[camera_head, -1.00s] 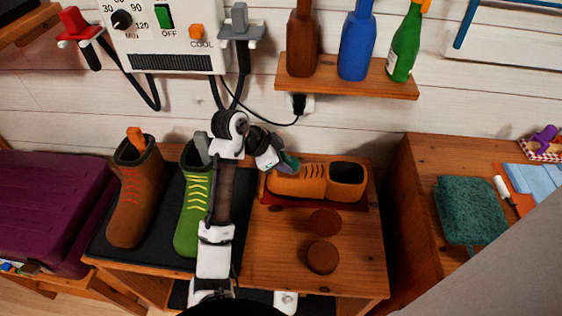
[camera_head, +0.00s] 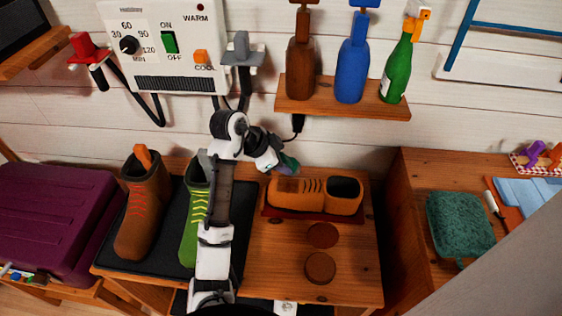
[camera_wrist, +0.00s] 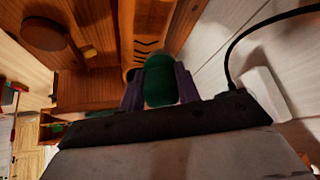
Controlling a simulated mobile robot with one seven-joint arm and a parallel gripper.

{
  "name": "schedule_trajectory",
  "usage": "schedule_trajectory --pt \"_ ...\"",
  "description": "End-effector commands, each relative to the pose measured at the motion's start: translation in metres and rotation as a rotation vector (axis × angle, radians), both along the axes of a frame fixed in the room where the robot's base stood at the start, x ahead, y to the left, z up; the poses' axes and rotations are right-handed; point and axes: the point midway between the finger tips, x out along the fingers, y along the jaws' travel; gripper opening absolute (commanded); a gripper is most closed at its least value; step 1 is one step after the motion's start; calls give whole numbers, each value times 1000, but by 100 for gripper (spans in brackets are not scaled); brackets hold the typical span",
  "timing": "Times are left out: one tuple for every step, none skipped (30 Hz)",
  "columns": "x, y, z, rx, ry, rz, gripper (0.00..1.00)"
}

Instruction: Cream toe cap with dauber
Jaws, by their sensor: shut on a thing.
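An orange-brown laced shoe (camera_head: 313,191) lies on a dark red mat (camera_head: 300,214) on the wooden cabinet top, its toe to the left. A darker brown patch shows on its toe cap (camera_head: 288,185). My gripper (camera_head: 287,163) is at the toe's upper left, partly hidden by the wrist. In the wrist view my gripper (camera_wrist: 160,92) is shut on a rounded dark green thing (camera_wrist: 160,80), seemingly the dauber, with the shoe (camera_wrist: 150,35) just beyond. Its working end is hidden, so contact with the toe cannot be told. Two round brown discs (camera_head: 322,235) (camera_head: 320,268) lie in front of the shoe.
A brown boot (camera_head: 145,205) and a green boot (camera_head: 193,220) stand on a black mat (camera_head: 113,253) at left. A bottle shelf (camera_head: 330,104) and a dryer panel (camera_head: 170,45) are on the wall above. A teal cloth (camera_head: 460,222) lies on the right cabinet.

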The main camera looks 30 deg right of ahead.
Motion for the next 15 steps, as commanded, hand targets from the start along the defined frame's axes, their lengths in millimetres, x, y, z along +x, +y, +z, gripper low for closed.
schedule_trajectory --pt "0 0 -1 0 0 0 6" --pt "0 0 -1 0 0 0 6" --pt "0 0 0 0 0 0 6" --pt "0 0 0 0 0 0 6" --pt "0 0 1 0 0 0 6" --pt "0 0 3 0 0 0 6" --pt "0 0 5 0 0 0 6" --pt "0 0 8 0 0 0 6" --pt "0 0 11 0 0 0 6" --pt "0 0 15 0 0 0 6" --pt "0 0 18 0 0 0 6" --pt "0 0 22 0 0 0 6" --pt "0 0 25 0 0 0 6" --pt "0 0 27 0 0 0 6" --pt "0 0 30 0 0 0 6"
